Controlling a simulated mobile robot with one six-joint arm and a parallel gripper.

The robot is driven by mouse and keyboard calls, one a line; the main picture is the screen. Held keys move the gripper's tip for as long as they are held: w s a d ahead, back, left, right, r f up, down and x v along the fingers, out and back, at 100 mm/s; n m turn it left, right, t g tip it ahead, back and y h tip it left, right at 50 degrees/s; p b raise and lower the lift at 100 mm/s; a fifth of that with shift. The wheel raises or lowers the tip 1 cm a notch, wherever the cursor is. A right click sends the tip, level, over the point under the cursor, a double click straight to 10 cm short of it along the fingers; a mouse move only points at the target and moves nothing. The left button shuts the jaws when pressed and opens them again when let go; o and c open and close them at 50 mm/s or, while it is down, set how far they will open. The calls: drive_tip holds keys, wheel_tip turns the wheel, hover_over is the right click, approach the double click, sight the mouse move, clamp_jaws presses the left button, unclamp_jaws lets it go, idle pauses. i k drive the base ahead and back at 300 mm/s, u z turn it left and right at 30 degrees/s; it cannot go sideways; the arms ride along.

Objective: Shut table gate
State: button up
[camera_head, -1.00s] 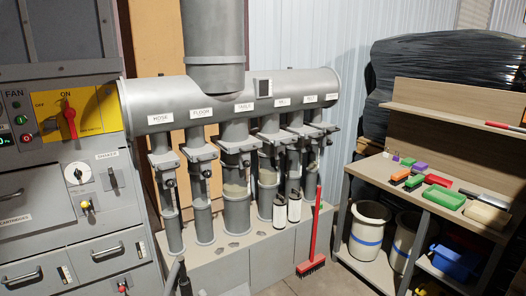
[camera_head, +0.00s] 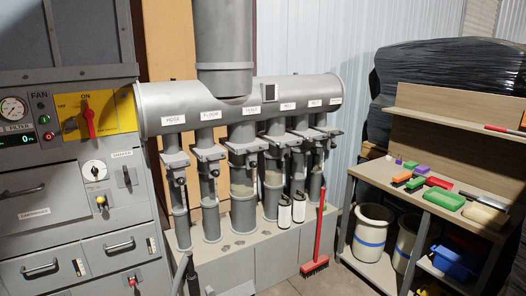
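A grey horizontal duct (camera_head: 235,101) carries a row of labelled drop pipes, each with a slide gate. The label on the third pipe from the left (camera_head: 252,110) appears to read TABLE. Its table gate (camera_head: 246,147) is a flat grey plate across the pipe with a small dark fitting at its right. Below it the pipe (camera_head: 243,182) has a paler section. I cannot tell from here whether this gate is open or shut. My gripper is not in view.
A grey control cabinet (camera_head: 75,190) with a yellow switch panel (camera_head: 110,113) stands at left. A red broom (camera_head: 318,230) leans at the pipe base. A workbench (camera_head: 400,190) with coloured trays and bins below stands at right. Some floor shows between the broom and bench.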

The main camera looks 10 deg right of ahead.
sight(175, 164)
drive_tip(key=u, duration=0.1)
drive_tip(key=i, duration=0.95)
drive_tip(key=z, duration=0.05)
